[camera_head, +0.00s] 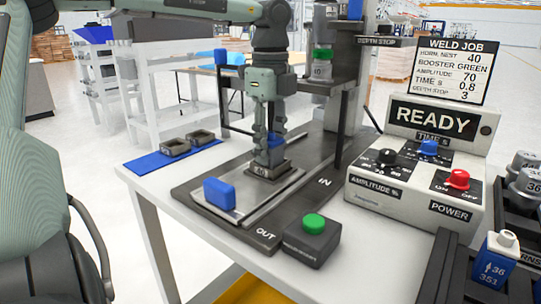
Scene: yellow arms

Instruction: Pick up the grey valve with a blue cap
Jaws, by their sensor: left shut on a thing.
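My left gripper (268,152) points down over the sliding plate (290,183) of the welding station. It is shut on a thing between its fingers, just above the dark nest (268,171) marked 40. A small blue part (275,141) shows among the fingers and fits the blue cap of the valve. The valve's grey body is mostly hidden by the fingers, so I cannot tell whether it still sits in the nest. My right gripper is out of view.
A blue block handle (219,194) stands on the plate's front left. A green-button box (312,240), the control box (415,180) and the press column (344,80) surround the plate. Two empty nests lie on a blue mat (150,163). A blue-white bottle (494,262) stands at right.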

